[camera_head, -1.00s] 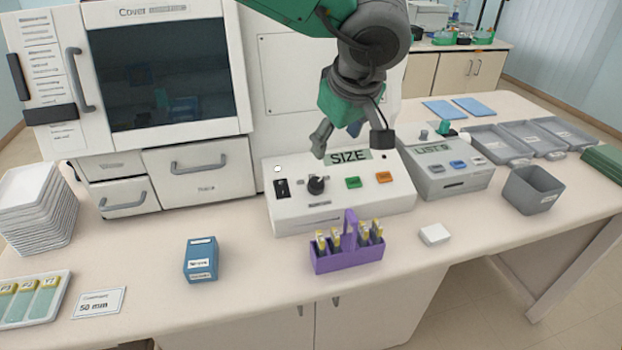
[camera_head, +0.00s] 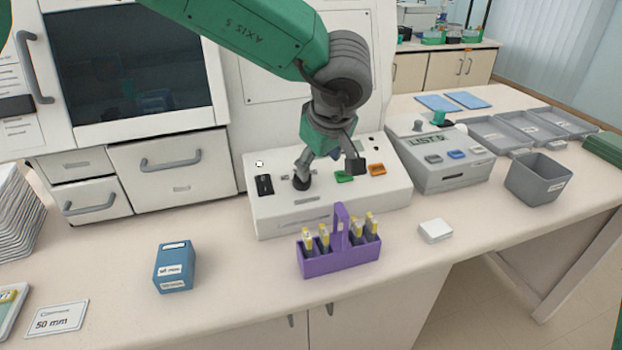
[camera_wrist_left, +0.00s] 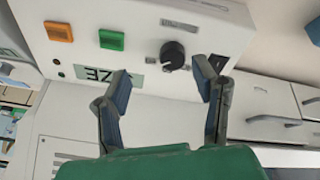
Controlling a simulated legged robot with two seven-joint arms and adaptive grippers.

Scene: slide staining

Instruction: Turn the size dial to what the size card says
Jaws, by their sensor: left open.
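The size dial (camera_head: 301,182) is a black knob on the front of a white control box (camera_head: 395,203). It also shows in the left wrist view (camera_wrist_left: 172,54), beyond the fingertips. My left gripper (camera_head: 329,164) is open above the box, with one finger overlapping the dial in the head view. In the left wrist view the open fingers (camera_wrist_left: 161,74) have nothing between them, and the dial lies nearer the right finger. I cannot tell whether a finger touches it. The SIZE display (camera_wrist_left: 128,79) is partly hidden. The size card (camera_head: 58,318) at the front left reads 50 mm. My right gripper is out of view.
Green (camera_head: 344,176) and orange (camera_head: 377,170) buttons and a black switch (camera_head: 264,185) share the box top. A purple carrier (camera_head: 318,265) with yellow-topped items stands in front.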

